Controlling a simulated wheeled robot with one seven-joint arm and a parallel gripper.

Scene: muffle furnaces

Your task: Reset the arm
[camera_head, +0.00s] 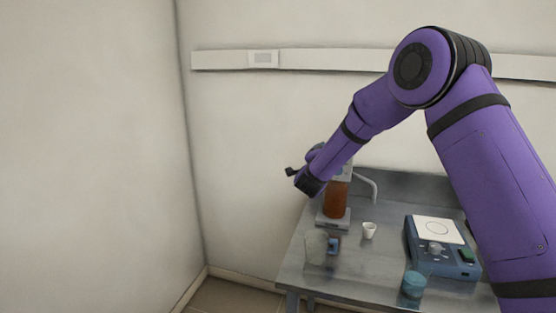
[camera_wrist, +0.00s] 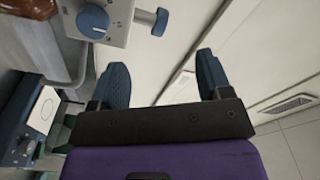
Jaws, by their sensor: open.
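My purple arm (camera_head: 470,140) reaches in from the right in the head view, bent at a high elbow and sloping down to the left over the bench. My gripper (camera_head: 298,178) is at its end, in front of or beside a brown bottle (camera_head: 336,203), partly blocking the view there. In the wrist view my gripper (camera_wrist: 162,78) shows two dark blue fingers wide apart with nothing between them. A pale instrument with a blue knob (camera_wrist: 92,21) lies beyond the left finger.
The grey metal bench (camera_head: 350,262) holds a small white cup (camera_head: 369,231), a clear beaker (camera_head: 316,247), a teal-lidded jar (camera_head: 413,285) and a blue instrument with a white top plate (camera_head: 440,247). A wall rail (camera_head: 330,60) runs behind. The left side is clear.

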